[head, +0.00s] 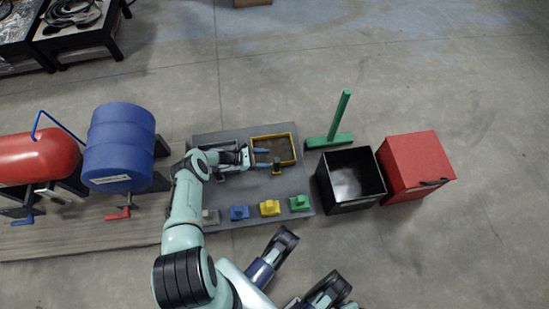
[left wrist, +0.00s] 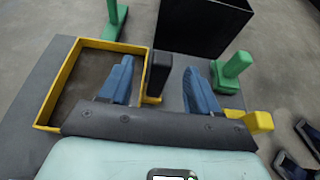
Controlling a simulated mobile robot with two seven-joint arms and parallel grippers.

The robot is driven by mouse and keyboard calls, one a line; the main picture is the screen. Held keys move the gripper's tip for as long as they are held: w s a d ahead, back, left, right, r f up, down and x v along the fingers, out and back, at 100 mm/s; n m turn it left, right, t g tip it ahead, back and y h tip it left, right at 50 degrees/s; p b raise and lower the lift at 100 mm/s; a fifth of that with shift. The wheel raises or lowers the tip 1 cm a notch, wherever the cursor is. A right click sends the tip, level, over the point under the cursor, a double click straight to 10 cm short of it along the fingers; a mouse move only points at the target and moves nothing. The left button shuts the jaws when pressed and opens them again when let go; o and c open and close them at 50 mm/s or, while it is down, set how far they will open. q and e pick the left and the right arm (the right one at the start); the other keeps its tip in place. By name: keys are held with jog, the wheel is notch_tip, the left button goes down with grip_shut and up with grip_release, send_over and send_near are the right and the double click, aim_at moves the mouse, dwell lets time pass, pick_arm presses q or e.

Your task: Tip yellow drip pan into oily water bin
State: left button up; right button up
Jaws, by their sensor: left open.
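The yellow drip pan (head: 273,136) is a shallow tray with a dark, dirty floor, resting on the grey platform. In the left wrist view the pan (left wrist: 118,47) fills the left side. Its upright black handle (left wrist: 158,73) stands at the pan's right side. My left gripper (head: 267,158) is low over the pan's side. In the left wrist view its blue fingers (left wrist: 160,82) are open, one on each side of the handle, with gaps showing. An open black bin (head: 352,200) with a dark interior stands right of the platform. It carries no readable label.
A closed red bin (head: 410,160) adjoins the black bin. A green T-shaped stand (head: 338,117) is behind it. Several coloured blocks, including a yellow one (head: 269,208), line the platform's (head: 230,215) front. A blue drum (head: 120,145) stands left. The floor at right is clear.

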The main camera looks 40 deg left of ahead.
aim_at(276, 160)
pick_arm(q)
jog(key=b+x, duration=0.1)
jog(key=x, duration=0.4)
jog(key=shift+d+f, duration=0.25)
jog(key=shift+d, duration=0.05)
jog(key=shift+w+d+f+b, duration=0.1)
jog(key=shift+w+d+b, duration=0.05)
jog(key=shift+w+b, duration=0.15)
grip_shut()
pick_arm(e)
jog(key=s, duration=0.1)
jog(key=s+f, duration=0.1)
jog(key=s+g, duration=0.1)
jog(key=shift+s+d+f, duration=0.2)
jog(key=shift+f, duration=0.1)
